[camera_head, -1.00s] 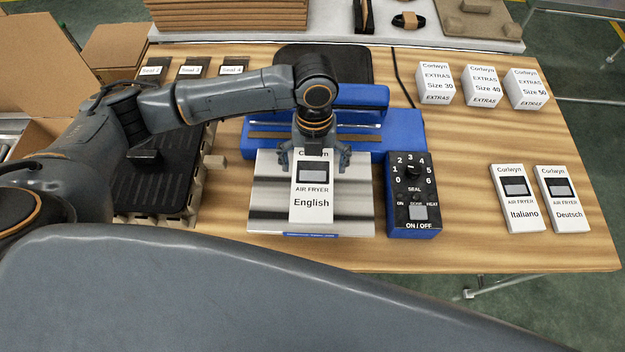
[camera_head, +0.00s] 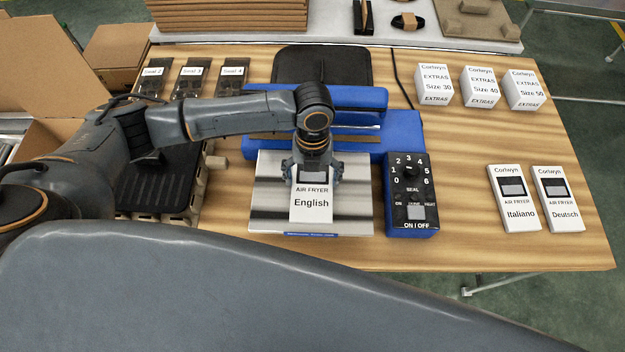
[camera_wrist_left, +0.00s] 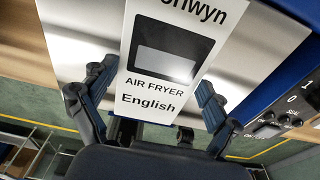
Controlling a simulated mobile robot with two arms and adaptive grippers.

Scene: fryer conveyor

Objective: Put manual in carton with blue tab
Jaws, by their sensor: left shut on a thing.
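The English air fryer manual (camera_head: 312,205) is a white booklet with a dark picture, lying over the shiny plate (camera_head: 268,205) in front of the blue sealer. My left gripper (camera_head: 312,178) comes down over its upper part and is shut on it, with a finger at each side edge. In the left wrist view the manual (camera_wrist_left: 165,60) lies between the two fingers, and the gripper shows there too (camera_wrist_left: 155,105). An open brown carton (camera_head: 45,60) stands at the far left, partly hidden by my arm. No blue tab can be made out on it. My right gripper is not in view.
The blue sealer (camera_head: 405,130) stands behind the plate, with its dial box (camera_head: 410,215) close on the right. Italiano (camera_head: 515,200) and Deutsch (camera_head: 558,200) manuals lie farther right. White extras boxes (camera_head: 480,88) stand at the back right. A black tray (camera_head: 155,190) is at left.

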